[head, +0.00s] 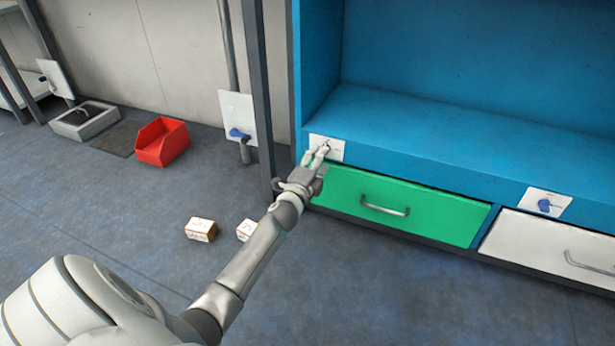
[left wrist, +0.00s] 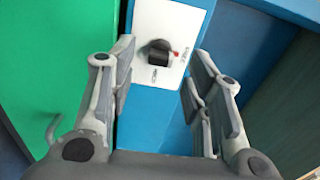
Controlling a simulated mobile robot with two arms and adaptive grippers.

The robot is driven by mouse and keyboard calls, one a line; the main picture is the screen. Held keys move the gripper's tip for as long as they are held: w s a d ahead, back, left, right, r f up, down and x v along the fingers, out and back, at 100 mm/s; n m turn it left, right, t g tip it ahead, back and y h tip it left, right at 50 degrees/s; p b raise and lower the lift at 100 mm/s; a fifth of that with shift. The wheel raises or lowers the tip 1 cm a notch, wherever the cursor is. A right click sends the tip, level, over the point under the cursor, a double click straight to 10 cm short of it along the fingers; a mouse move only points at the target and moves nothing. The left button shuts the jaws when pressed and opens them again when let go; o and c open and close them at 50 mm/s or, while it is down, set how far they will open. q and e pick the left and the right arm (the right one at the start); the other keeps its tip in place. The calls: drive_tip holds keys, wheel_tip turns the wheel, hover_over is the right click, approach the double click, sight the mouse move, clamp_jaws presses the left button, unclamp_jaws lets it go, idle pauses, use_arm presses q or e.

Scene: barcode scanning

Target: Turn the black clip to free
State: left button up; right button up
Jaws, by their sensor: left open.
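The black clip (left wrist: 155,53) sits on a white plate (left wrist: 168,20) fixed to the blue cabinet front. In the left wrist view it lies ahead of and between my open fingers, with a small red mark on the plate beside it. In the head view the white plate (head: 335,148) is above the green drawer, and the clip is mostly hidden by my fingers. My left gripper (head: 318,158) is open in front of the plate; in the left wrist view its fingers (left wrist: 160,85) stand on either side, apart from the clip. My right gripper is not in view.
The green drawer (head: 395,205) with a metal handle is just below. A second white plate with a blue clip (head: 545,205) is at the right, above a white drawer (head: 550,250). A red bin (head: 162,142) and small boxes (head: 200,229) lie on the floor.

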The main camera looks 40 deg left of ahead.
use_arm(q)
drive_tip(key=v, duration=0.9)
drive_tip(key=shift+s, duration=0.35)
